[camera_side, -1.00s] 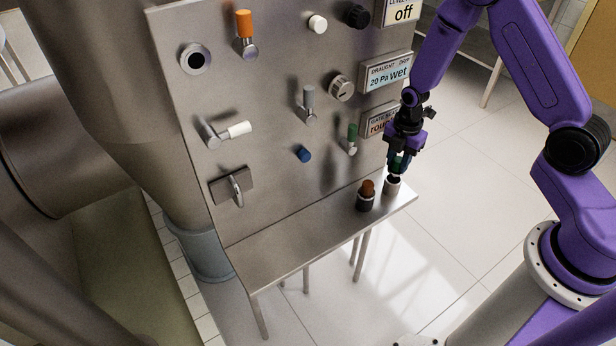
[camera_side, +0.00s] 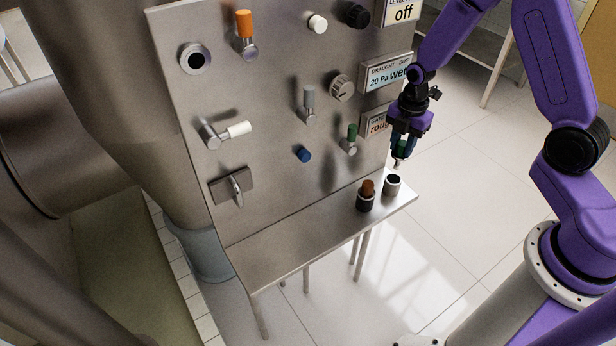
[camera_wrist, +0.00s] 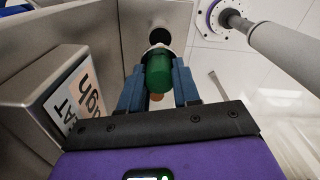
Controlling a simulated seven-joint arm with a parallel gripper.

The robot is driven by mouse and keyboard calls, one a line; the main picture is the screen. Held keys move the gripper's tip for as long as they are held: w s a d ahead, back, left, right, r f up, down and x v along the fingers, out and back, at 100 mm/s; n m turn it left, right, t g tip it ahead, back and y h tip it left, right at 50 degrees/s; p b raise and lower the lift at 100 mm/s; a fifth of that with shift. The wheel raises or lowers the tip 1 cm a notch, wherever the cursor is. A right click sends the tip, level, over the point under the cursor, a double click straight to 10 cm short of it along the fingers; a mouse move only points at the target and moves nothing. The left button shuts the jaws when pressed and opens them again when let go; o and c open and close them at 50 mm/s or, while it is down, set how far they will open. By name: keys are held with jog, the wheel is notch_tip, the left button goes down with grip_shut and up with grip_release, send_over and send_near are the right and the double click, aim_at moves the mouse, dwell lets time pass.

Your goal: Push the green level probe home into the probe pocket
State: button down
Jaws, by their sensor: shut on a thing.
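My gripper (camera_side: 402,148) is shut on the green level probe (camera_wrist: 158,75), above the right end of the steel shelf. In the wrist view the probe's green body sits between my two blue fingers, with a pale part at its far end. In the side view its green body (camera_side: 401,147) is partly hidden by the fingers and its pale tip points down. Just below it stands a metal cup (camera_side: 392,187) with an empty dark opening. A round socket with a dark bore (camera_side: 195,58), perhaps the probe pocket, is at the panel's upper left, far from my gripper.
A brown-topped plug (camera_side: 367,190) stands in a dark cup left of the empty one. The steel panel (camera_side: 270,110) carries protruding handles, knobs and a hook. Display boxes (camera_side: 386,73) stick out near my arm. The shelf's left part (camera_side: 270,250) is clear.

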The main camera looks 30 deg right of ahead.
jog(key=shift+r, duration=0.6)
jog(key=shift+s+a, duration=0.2)
jog(key=shift+a, duration=0.15)
jog(key=s+a+r+n+g+h, duration=0.1)
jog(key=s+a+n+h, duration=0.2)
jog(key=s+a+n, duration=0.3)
jog(key=s+a+r+n+t+y, duration=0.1)
jog(key=a+r+n+t, duration=0.8)
jog(key=a, duration=0.9)
jog(key=s+a+r+n+t+y, duration=0.1)
jog(key=a+r+n+t+y, duration=0.1)
jog(key=a+r+n+t, duration=0.8)
jog(key=a+r+n, duration=0.5)
jog(key=a+r, duration=0.3)
jog(key=r, duration=0.2)
